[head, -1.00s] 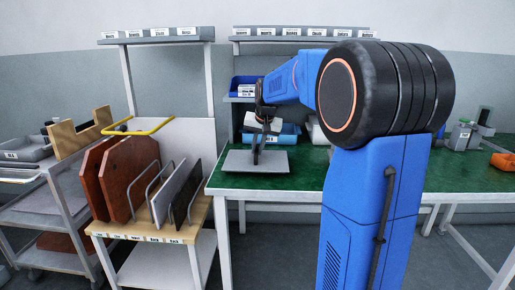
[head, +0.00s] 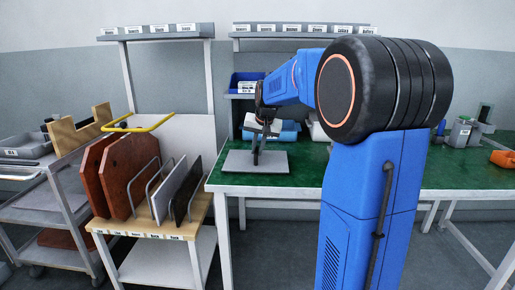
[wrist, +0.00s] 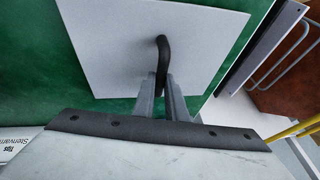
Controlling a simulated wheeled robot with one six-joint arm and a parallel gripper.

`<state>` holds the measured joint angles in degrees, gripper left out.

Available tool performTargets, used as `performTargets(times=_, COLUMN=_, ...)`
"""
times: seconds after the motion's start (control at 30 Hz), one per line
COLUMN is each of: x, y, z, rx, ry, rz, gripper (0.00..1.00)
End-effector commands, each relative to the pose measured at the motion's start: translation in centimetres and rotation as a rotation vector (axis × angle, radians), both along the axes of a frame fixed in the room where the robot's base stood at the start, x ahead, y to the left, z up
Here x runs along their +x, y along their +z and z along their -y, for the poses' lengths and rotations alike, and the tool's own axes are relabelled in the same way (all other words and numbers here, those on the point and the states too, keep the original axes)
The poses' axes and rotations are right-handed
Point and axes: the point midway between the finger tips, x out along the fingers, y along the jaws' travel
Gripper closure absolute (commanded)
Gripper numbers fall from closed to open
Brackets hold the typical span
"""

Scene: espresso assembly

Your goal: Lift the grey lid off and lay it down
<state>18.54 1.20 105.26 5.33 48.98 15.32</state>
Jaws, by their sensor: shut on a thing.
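The grey lid is a flat light-grey square plate (head: 238,162) at the front left corner of the green table. It looks level and at or close to the tabletop; I cannot tell whether it touches. In the wrist view the lid (wrist: 110,45) fills the upper middle, with a black bent handle (wrist: 162,50) standing on it. My gripper (wrist: 163,85) is shut on this handle, one finger on either side. In the head view my gripper (head: 257,150) is small and dark above the lid, and its fingertips are hard to make out.
A blue bin (head: 284,133) stands behind the lid on the green table (head: 305,181). A wooden rack (head: 160,232) with upright red, grey and black panels stands left of the table.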

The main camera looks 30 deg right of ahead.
Motion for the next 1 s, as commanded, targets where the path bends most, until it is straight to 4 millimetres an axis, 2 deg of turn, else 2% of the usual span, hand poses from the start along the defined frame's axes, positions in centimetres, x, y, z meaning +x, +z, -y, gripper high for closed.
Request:
performTargets(times=0.2, x=0.0, y=0.0, z=0.0, rx=-0.001, ry=0.0, rz=0.001, gripper=1.0)
performTargets(times=0.23, x=0.0, y=0.0, z=0.0, rx=-0.001, ry=0.0, rz=0.001, gripper=0.83)
performTargets(times=0.3, x=0.0, y=0.0, z=0.0, rx=-0.001, ry=0.0, rz=0.001, gripper=0.67)
performTargets(times=0.67, x=-0.1, y=0.2, z=0.0, rx=-0.001, ry=0.0, rz=0.001, gripper=0.66)
performTargets(times=0.87, x=-1.0, y=2.4, z=-0.1, rx=-0.001, ry=0.0, rz=0.003, gripper=0.66)
performTargets(times=1.0, x=-2.1, y=4.9, z=-0.3, rx=-0.001, ry=0.0, rz=0.005, gripper=0.66)
